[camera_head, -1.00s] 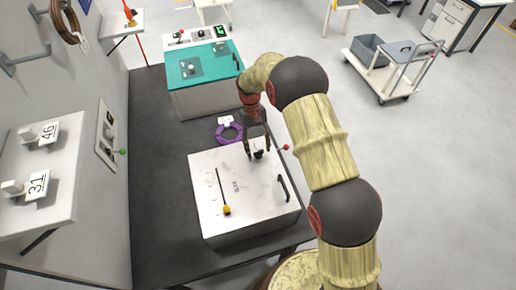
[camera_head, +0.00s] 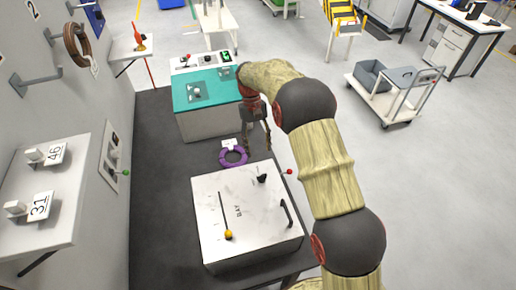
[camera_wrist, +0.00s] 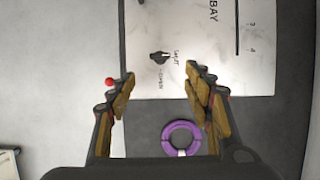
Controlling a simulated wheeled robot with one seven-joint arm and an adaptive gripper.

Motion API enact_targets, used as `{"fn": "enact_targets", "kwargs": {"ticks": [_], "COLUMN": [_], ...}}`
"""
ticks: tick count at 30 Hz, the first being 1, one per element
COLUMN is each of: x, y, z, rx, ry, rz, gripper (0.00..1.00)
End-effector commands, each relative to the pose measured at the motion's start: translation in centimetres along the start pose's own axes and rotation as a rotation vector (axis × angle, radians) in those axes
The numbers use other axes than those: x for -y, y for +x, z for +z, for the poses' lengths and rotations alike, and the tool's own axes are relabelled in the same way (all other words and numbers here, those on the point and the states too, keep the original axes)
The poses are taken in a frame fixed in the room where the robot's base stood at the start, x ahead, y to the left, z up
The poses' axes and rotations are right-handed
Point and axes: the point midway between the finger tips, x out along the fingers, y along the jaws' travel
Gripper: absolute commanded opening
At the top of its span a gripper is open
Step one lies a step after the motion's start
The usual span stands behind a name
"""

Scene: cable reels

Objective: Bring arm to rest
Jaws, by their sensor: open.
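My arm reaches from the lower right over the dark bench in the head view. My gripper (camera_head: 257,138) points down and hangs above the bench, just behind the white marbled box (camera_head: 215,205). In the wrist view my gripper (camera_wrist: 160,95) has its two fingers wide apart with nothing between them. The box shows at the top of the wrist view, with a black knob (camera_wrist: 160,58) beyond the fingertips. The fingers look apart from the knob. A purple ring (camera_head: 233,156) lies on the bench near the gripper.
A teal-topped box (camera_head: 205,90) stands farther back on the bench (camera_head: 155,190). A wall shelf (camera_head: 40,190) with tags 46 and 31 is at left, and a reel hangs on a hook (camera_head: 76,50) above. A cart (camera_head: 395,95) stands on open floor at right.

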Motion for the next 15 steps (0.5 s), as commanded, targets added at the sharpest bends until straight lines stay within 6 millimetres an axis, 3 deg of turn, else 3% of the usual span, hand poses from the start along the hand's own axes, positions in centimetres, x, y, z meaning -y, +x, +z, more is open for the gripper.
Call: {"fn": "enact_targets", "kwargs": {"ticks": [8, 12, 15], "x": [0.0, 0.0, 0.0], "y": [0.0, 0.1, 2.7], "z": [0.0, -1.0, -0.6], "rx": [-0.001, -0.036, -0.028], "ry": [0.0, 0.0, 0.001], "rz": [0.0, 0.0, 0.0], "gripper": [0.51, 0.51, 0.51]}}
